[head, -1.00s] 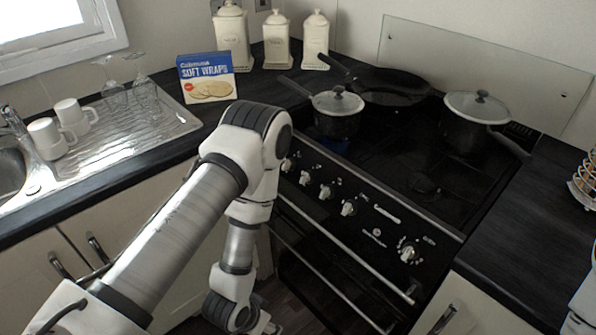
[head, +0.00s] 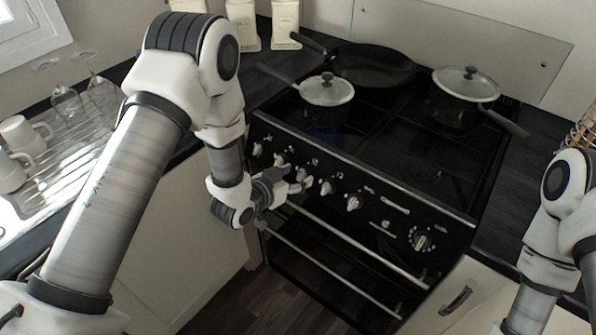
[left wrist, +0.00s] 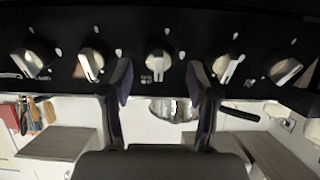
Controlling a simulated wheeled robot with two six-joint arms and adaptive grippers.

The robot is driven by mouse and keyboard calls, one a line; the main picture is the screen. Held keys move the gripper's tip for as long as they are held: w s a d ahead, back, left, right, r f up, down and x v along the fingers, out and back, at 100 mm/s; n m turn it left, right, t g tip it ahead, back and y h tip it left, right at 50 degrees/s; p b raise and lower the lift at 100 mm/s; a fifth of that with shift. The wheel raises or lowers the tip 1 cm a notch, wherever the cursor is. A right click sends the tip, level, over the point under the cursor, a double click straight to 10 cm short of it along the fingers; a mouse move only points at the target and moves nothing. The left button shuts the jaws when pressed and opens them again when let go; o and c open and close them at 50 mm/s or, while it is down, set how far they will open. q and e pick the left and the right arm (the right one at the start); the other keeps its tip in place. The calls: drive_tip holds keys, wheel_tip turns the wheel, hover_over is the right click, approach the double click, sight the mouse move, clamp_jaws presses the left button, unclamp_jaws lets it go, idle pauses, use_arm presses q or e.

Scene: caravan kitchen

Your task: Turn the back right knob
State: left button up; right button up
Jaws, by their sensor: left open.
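A row of silver-white knobs runs along the black front panel (head: 385,210) of the stove. I cannot read which one is the back right knob. In the left wrist view, several knobs show, with a middle knob (left wrist: 158,62) between my fingers, a knob to its left (left wrist: 90,62) and one to its right (left wrist: 226,66). My left gripper (head: 296,183) is in front of the panel near the middle knobs. In the left wrist view the gripper (left wrist: 160,84) is open, its fingers on either side of the middle knob, with no visible contact. My right gripper is out of view.
A lidded saucepan (head: 327,92), a frying pan (head: 375,68) and a lidded pot (head: 464,88) stand on the stove top. An oven door handle (head: 350,246) runs below the knobs. My right arm shows at the right edge. Mugs and glasses stand on the drainer at left.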

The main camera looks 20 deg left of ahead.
use_arm(q)
drive_tip(key=shift+w+d+f, duration=0.1)
drive_tip(key=shift+w+f, duration=0.15)
drive_tip(key=shift+w, duration=0.35)
drive_tip(key=shift+w+d, duration=0.2)
drive_tip(key=shift+d, duration=0.1)
drive_tip(key=shift+f, duration=0.1)
clamp_jaws()
